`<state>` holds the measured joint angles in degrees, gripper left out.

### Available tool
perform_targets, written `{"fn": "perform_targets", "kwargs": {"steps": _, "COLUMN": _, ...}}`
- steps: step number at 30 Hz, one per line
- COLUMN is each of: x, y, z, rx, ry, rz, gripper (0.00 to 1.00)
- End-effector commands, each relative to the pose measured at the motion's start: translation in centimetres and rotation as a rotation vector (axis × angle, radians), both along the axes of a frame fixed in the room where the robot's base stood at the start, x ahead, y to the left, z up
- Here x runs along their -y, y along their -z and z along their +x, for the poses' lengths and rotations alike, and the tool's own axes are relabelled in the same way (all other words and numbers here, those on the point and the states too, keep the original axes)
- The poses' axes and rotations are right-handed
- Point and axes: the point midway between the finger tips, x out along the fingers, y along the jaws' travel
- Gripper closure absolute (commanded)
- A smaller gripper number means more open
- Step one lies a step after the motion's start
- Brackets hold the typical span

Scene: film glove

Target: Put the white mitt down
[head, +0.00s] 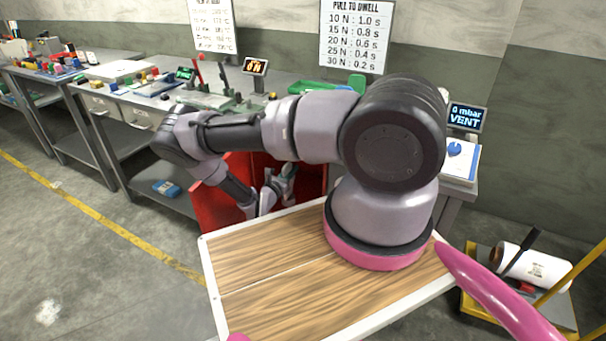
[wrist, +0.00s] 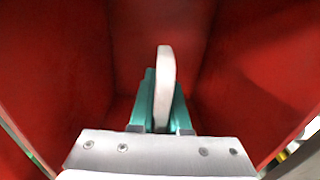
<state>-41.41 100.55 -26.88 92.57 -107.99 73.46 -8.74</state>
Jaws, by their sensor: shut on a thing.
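The white mitt (wrist: 166,75) shows edge-on in the wrist view, as a thin upright pale slab. My gripper (wrist: 162,98) has green fingers on both sides of it and is shut on it. Most of the mitt's lower part is hidden between the fingers. In the head view my gripper (head: 276,186) reaches down into the open red bin (head: 215,196). I cannot tell the mitt from the gripper there. Red walls (wrist: 243,65) surround the gripper in the wrist view. I cannot tell whether the mitt touches the bin's floor.
A workbench (head: 125,95) with coloured small parts and displays runs behind the bin. My wooden-topped base stands in front. A yellow cart (head: 480,300) with a white roll (head: 535,266) is at the right. The floor (head: 90,270) at the left is clear.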

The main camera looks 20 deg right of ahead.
Motion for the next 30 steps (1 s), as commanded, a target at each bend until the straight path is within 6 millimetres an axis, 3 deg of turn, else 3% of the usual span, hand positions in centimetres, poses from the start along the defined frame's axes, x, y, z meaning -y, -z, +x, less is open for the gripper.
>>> {"fn": "perform_targets", "kwargs": {"steps": 3, "x": 2.7, "y": 0.0, "z": 1.9, "rx": 0.001, "ry": 0.004, "rz": 0.0, "gripper": 1.0}}
{"fn": "perform_targets", "kwargs": {"steps": 12, "x": 7.6, "y": 0.0, "z": 5.8, "rx": 0.001, "ry": 0.002, "rz": 0.0, "gripper": 1.0}}
{"fn": "perform_targets", "kwargs": {"steps": 15, "x": 7.4, "y": 1.9, "z": 5.7, "rx": -0.001, "ry": 0.0, "rz": 0.001, "gripper": 1.0}}
{"fn": "perform_targets", "kwargs": {"steps": 30, "x": 7.6, "y": 6.9, "z": 5.9, "rx": 0.001, "ry": 0.002, "rz": 0.001, "gripper": 1.0}}
